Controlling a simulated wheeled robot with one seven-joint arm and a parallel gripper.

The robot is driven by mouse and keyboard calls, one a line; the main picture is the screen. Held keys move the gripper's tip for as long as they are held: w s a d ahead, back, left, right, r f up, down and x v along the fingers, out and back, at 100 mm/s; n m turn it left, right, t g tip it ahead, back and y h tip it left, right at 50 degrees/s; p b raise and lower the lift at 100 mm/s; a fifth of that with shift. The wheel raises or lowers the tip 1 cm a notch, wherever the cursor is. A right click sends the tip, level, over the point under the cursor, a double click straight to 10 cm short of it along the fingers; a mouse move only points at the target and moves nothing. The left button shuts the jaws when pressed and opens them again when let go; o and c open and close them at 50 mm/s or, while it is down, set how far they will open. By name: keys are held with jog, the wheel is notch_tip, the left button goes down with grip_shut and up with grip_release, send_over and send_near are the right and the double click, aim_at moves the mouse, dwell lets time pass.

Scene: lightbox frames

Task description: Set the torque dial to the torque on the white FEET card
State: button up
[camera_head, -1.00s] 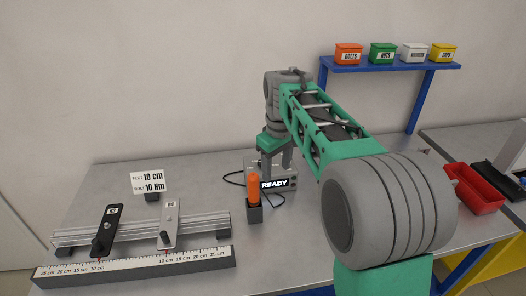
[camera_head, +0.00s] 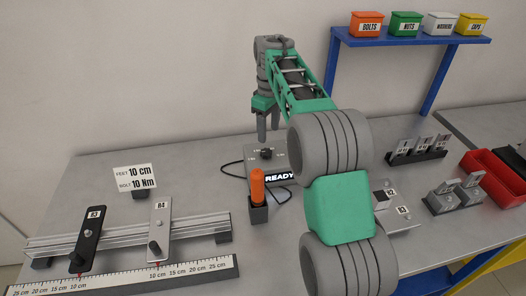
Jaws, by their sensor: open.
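The white card (camera_head: 135,178) stands at the back left and reads FEET 10 cm and BOLT 10 Nm. The torque dial (camera_head: 266,153) is a small dark knob on top of a grey box (camera_head: 253,164), whose front display reads READY. Small marks surround the dial, too small to read, and its setting cannot be told. My gripper (camera_head: 268,134) points down above and just behind the dial, its fingers apart and empty. The dial shows clear of the fingers.
An orange-handled tool (camera_head: 257,185) stands in a dark holder in front of the box. Red bins (camera_head: 486,172) and grey part holders (camera_head: 416,150) are at right. A blue shelf (camera_head: 410,38) holds labelled boxes.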

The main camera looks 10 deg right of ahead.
aim_at(267, 151)
jog(key=shift+w+f, duration=0.4)
jog(key=shift+f, duration=0.45)
jog(key=f, duration=0.7)
jog(key=shift+s+a+f+p, duration=0.1)
jog(key=shift+a+p, duration=0.1)
jog(key=shift+p, duration=0.1)
jog(key=shift+c, duration=0.3)
grip_shut()
